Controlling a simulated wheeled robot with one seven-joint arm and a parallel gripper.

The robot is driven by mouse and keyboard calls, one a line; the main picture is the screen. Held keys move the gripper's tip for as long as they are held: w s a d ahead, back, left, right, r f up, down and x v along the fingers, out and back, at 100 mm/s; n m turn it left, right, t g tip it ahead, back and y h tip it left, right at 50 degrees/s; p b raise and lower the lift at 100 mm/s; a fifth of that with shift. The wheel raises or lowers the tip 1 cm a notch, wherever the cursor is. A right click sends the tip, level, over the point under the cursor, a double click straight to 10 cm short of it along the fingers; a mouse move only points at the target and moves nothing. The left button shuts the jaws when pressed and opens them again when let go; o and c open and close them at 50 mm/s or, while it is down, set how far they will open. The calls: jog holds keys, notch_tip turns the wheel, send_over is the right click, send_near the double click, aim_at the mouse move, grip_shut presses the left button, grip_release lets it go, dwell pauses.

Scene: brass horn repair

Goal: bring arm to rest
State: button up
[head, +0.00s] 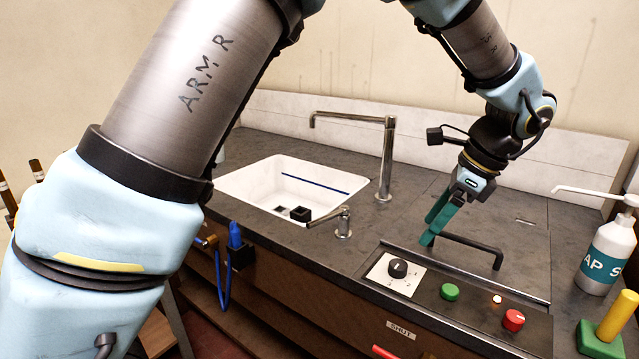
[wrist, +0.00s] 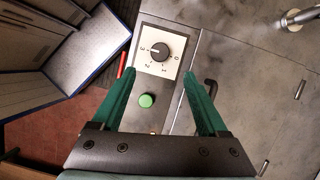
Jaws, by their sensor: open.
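My arm reaches across the head view from the left and comes down at the right. My gripper (head: 432,232) has green fingers and hangs above the worktop, near a dark bar handle (head: 480,246) and the control panel. In the wrist view my gripper (wrist: 158,80) is open and empty. Its fingers stand to either side of a black dial (wrist: 159,51) on a white plate and a green button (wrist: 147,100). The dial (head: 398,268) and the green button (head: 450,291) also show in the head view. I cannot tell the exact height of the fingertips.
A white sink (head: 262,190) with a tall tap (head: 386,160) lies at the back left. A red button (head: 513,319) sits on the panel's right. A soap bottle (head: 606,255) and a yellow-handled green block (head: 600,340) stand at the right edge. A blue hose (head: 222,280) hangs at the front.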

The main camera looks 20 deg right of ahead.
jog(key=shift+w, duration=0.1)
jog(key=w+a+f+n+g+h, duration=0.1)
jog(key=w+a+n, duration=0.55)
jog(key=a, duration=0.45)
jog(key=w+a+f+n+g, duration=0.1)
jog(key=w+a+n+g, duration=0.1)
jog(key=w+a+n, duration=0.7)
jog(key=s+a+f+n+h, duration=0.1)
jog(key=a+n, duration=0.4)
jog(key=a, duration=0.7)
jog(key=s+a+n+t+h, duration=0.1)
jog(key=a+n, duration=0.5)
jog(key=a, duration=0.6)
jog(key=shift+s+a+f, duration=0.15)
jog(key=shift+s+f, duration=0.2)
jog(key=shift+s, duration=0.1)
jog(key=shift+c, duration=0.3)
